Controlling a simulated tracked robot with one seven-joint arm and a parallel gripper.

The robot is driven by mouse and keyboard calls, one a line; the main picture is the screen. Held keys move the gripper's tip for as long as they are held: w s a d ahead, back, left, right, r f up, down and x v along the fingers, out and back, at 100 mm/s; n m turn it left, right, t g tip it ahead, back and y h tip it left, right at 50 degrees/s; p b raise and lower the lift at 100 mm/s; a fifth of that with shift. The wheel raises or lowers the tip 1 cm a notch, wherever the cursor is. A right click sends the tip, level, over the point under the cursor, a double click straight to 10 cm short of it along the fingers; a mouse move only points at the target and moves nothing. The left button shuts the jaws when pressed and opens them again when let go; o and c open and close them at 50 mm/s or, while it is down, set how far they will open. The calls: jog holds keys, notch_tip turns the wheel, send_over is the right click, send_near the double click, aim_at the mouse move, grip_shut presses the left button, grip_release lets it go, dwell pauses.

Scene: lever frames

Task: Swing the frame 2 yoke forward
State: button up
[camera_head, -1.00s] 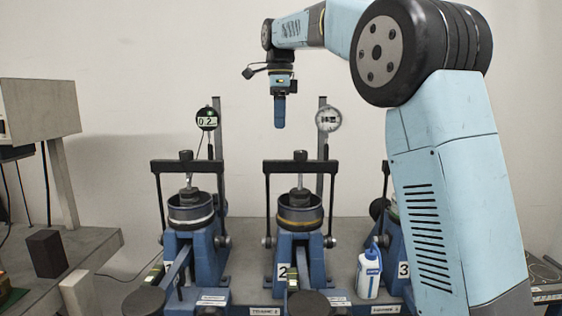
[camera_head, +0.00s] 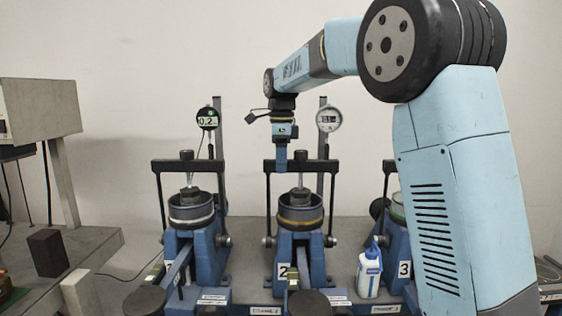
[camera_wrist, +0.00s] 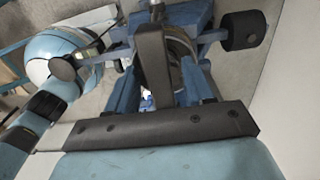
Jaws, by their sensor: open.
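Frame 2 is the middle blue frame, with its number label (camera_head: 283,271) on the front. Its yoke stands upright, with a black crossbar (camera_head: 318,166) on two side rods above a round cell (camera_head: 300,212). My gripper (camera_head: 281,168) points down at the crossbar, left of the central knob. In the wrist view, the dark crossbar (camera_wrist: 153,65) lies between the two blue fingers of my open gripper (camera_wrist: 157,85). Gaps show on both sides of the bar, and the fingers do not appear closed on it. The front finger hides part of the bar in the head view.
Frame 1 with its yoke (camera_head: 188,166) stands left. Frame 3 (camera_head: 398,240) is partly hidden behind my arm. Dial gauges (camera_head: 329,119) stand behind the frames. A white bottle (camera_head: 369,272) stands between frames 2 and 3. A grey side table (camera_head: 85,245) is at left.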

grip_shut()
dwell(0.4)
